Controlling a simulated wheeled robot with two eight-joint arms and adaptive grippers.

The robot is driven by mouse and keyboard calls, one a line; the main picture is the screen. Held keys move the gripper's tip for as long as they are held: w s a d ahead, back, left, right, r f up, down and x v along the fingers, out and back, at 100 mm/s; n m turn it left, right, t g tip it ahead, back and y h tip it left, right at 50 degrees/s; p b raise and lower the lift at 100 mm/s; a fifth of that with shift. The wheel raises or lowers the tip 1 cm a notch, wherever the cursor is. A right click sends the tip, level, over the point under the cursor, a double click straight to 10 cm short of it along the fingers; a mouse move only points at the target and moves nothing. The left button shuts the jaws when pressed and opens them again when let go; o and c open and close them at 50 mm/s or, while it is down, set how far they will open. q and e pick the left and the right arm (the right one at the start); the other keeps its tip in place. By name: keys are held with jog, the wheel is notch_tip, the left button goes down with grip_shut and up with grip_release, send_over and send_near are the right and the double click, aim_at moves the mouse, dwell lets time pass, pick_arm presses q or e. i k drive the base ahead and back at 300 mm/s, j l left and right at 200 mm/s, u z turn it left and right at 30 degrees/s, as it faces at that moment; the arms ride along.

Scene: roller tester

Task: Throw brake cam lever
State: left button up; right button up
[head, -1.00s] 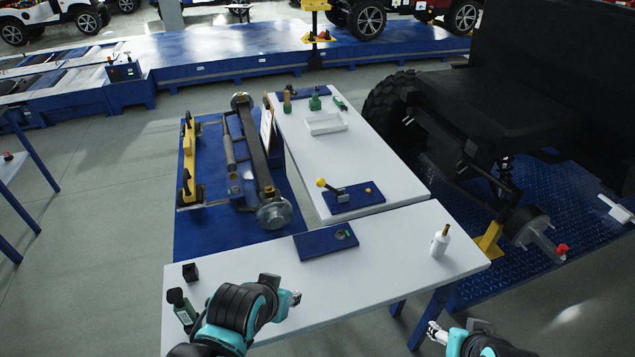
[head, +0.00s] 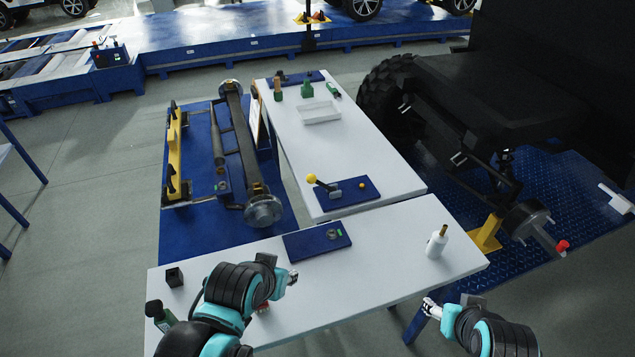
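A lever with a yellow ball knob (head: 311,178) is mounted on a blue plate (head: 352,200) on the far white table. The lever arm leans left, its knob at the upper left end over the plate's edge, and its pivot is a grey block (head: 335,195).
A second blue plate (head: 303,243) with a round metal part lies on the near table (head: 390,262). A white bottle (head: 437,243) stands at right, a black block (head: 174,277) and green bottle (head: 158,313) at left. A white tray (head: 319,116) is farther back.

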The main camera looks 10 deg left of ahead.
aim_at(311, 179)
jog(key=k+j+z, duration=0.15)
jog(key=k+z, duration=0.2)
jog(key=j+z, duration=0.3)
jog(key=z, duration=0.25)
jog(key=i+j, duration=0.05)
jog(key=j, duration=0.05)
